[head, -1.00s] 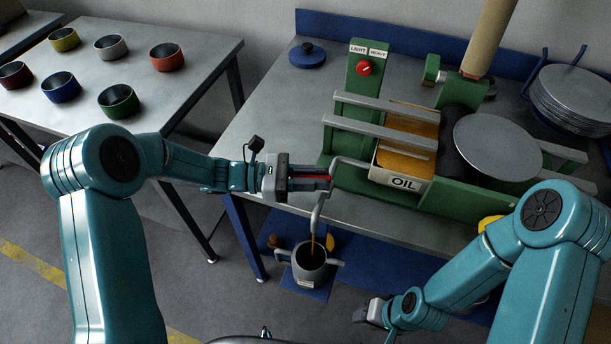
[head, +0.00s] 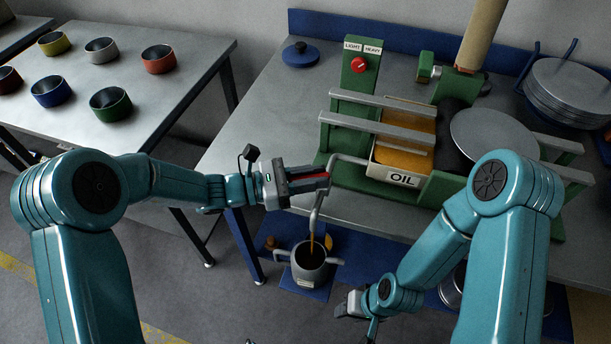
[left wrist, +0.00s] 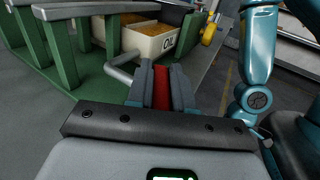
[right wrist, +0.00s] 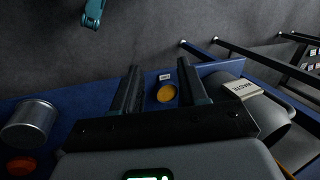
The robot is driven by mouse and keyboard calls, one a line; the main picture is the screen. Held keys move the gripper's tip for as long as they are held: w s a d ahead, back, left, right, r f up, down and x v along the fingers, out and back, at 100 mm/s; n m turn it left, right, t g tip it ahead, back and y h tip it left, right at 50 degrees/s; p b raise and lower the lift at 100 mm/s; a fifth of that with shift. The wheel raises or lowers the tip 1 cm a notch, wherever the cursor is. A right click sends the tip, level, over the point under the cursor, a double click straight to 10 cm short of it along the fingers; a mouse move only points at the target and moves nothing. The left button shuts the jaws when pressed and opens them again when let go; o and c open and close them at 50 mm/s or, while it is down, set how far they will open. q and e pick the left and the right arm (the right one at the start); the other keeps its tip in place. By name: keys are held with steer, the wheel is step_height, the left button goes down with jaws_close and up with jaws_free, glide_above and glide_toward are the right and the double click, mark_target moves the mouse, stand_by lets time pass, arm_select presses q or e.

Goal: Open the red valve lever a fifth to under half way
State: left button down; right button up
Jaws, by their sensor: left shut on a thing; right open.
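The red valve lever (head: 322,175) is at the pipe of the green machine, left of the OIL tank (head: 405,155). My left gripper (head: 308,181) is shut on it, and in the left wrist view the red lever (left wrist: 161,88) lies between the fingers, partly hidden. The grey spout (head: 317,208) points down. A thin brown stream (head: 312,243) falls from it into a grey two-handled pot (head: 309,265), where dark liquid shows. My right gripper (right wrist: 163,92) is open and empty. In its wrist view an orange-filled round thing (right wrist: 166,94) appears between the fingers, farther off.
A red knob (head: 358,64) sits under the LIGHT and HEAVY labels. Several coloured bowls (head: 110,103) stand on the left table. A grey plate stack (head: 565,90) is at the back right. The right wrist view shows a WASTE container (right wrist: 262,108) and a metal tin (right wrist: 30,123).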

arm_select(q)
steer(key=shift+w+r, duration=0.15)
steer(key=shift+r, duration=0.25)
steer(key=c, duration=1)
jaws_free()
steer(key=shift+s+a+f, duration=0.1)
steer(key=shift+s, duration=0.1)
steer(key=shift+f, duration=0.1)
steer(key=shift+w, duration=0.1)
steer(key=s+a+b, duration=0.2)
steer(key=s+a, duration=0.1)
steer(key=a, duration=1.3)
steer(key=shift+b, duration=0.35)
